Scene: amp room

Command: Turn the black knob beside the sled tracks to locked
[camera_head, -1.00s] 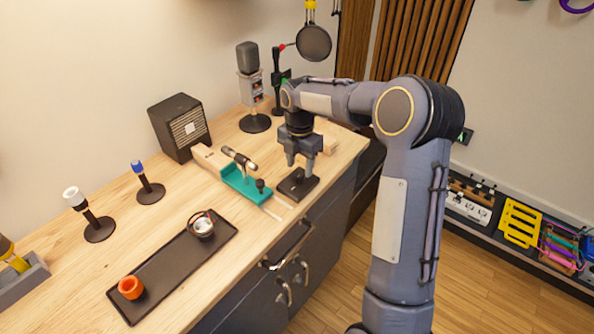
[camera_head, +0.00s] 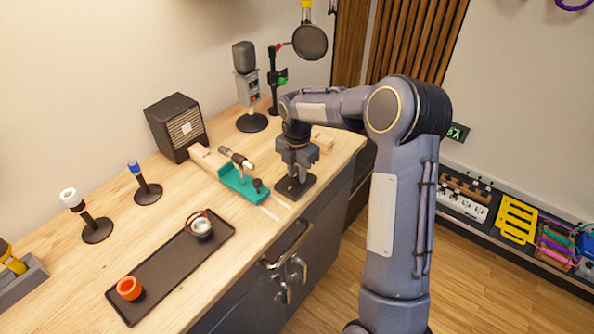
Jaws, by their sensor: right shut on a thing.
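The dark base plate (camera_head: 304,190) of the black knob lies on the wooden bench near its front edge, to the right of the sled tracks (camera_head: 271,208). My right gripper (camera_head: 296,179) points straight down over the plate, its fingers shut on the black knob, which they mostly hide. I cannot read which way the knob is turned. The teal sled (camera_head: 240,183) sits on the tracks just left of my gripper, with a dark and silver microphone (camera_head: 237,158) lying over it and a small dark post (camera_head: 258,186) at its front. My left gripper is not in view.
A black speaker box (camera_head: 176,127) and a microphone on a stand (camera_head: 245,88) are at the back. A dark tray (camera_head: 165,270) with an orange cup (camera_head: 129,289) lies at the front left. Cabinet handles (camera_head: 287,245) stick out below the bench edge.

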